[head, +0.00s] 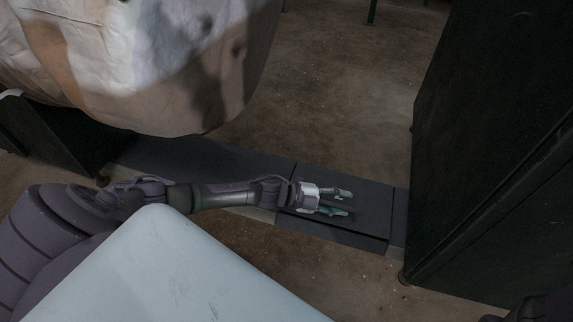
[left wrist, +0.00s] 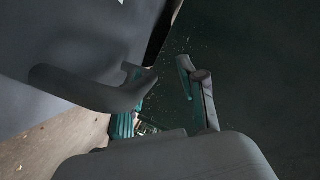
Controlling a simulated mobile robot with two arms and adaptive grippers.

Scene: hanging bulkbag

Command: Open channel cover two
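A row of flat dark grey channel covers crosses the floor in the head view. One cover (head: 371,199) lies between two seams, left of the tall dark cabinet; a longer one (head: 220,162) continues to the left. I see no numbers on them. My left gripper (head: 346,202) reaches in from the left over the cover between the seams. In the left wrist view the fingers (left wrist: 161,78) are also spread, in front of a dark surface. My right gripper is not clearly seen.
A large pale bulk bag (head: 150,65) hangs at the upper left. A tall dark cabinet (head: 490,150) stands on the right, close to the covers' right end. A dark box (head: 55,135) stands at far left. Brown floor (head: 340,100) is open behind the covers.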

